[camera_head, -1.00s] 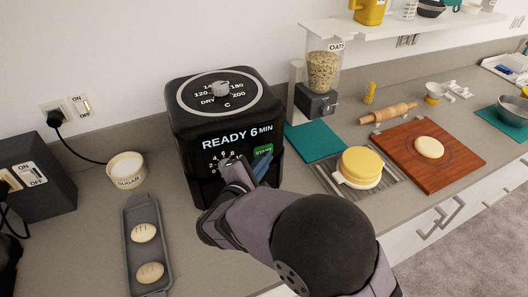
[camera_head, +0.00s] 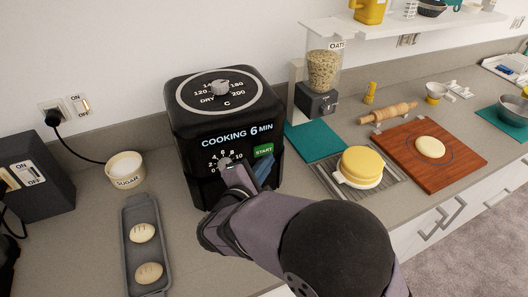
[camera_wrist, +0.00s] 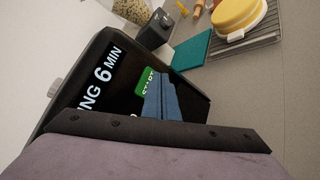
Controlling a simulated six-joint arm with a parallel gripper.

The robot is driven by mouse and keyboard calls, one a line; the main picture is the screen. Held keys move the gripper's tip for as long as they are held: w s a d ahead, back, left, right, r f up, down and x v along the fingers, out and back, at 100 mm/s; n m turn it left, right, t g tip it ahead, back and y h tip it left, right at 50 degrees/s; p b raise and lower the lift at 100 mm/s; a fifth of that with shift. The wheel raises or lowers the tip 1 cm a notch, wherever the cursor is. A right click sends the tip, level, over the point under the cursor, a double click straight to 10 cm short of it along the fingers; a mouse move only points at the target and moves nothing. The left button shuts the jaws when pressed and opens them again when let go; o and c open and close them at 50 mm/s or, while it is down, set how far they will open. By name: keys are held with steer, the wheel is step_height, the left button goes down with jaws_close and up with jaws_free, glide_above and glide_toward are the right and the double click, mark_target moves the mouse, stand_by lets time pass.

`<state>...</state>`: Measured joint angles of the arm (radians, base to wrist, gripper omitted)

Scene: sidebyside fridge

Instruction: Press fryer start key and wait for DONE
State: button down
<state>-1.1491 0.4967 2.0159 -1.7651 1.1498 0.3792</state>
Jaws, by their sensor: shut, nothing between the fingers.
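The black air fryer (camera_head: 190,125) stands on the counter against the wall. Its front display (camera_head: 237,135) reads COOKING 6 MIN. The green START key (camera_head: 263,150) is on the front right, below the display. My gripper (camera_head: 262,172) is shut and empty, just below and in front of the key. In the wrist view, the blue fingers (camera_wrist: 158,82) reach up to the green key (camera_wrist: 146,80) and partly cover it. I cannot tell whether they touch it. The timer dial (camera_head: 222,163) is partly hidden by my arm.
A tray with dough pieces (camera_head: 131,242) and a sugar bowl (camera_head: 125,169) are to the left. A teal mat (camera_head: 315,141), a yellow round item on a rack (camera_head: 361,165) and a wooden board (camera_head: 460,160) are to the right.

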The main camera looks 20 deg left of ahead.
steer(key=shift+s+d, duration=0.1)
stand_by(0.3)
steer(key=shift+s+d+b, duration=0.8)
steer(key=shift+s+d, duration=0.85)
steer(key=shift+s, duration=0.1)
steer(key=d+f+m+g+h, duration=0.3)
steer(key=d+f+m+g, duration=0.1)
steer(key=d, duration=0.7)
steer(key=d+f+m+g+h, duration=0.3)
steer(key=d+m+g+h, duration=0.15)
steer(key=d, duration=0.75)
steer(key=s+d+f+m+g+y, duration=0.3)
steer(key=s+d+m+y, duration=0.1)
steer(key=s+m, duration=0.3)
steer(key=s+d+f+m+g+y, duration=0.3)
steer(key=s+m+g, duration=0.1)
steer(key=s+m, duration=0.3)
steer(key=shift+d+f+m+y, duration=0.35)
steer(key=shift+m, duration=0.5)
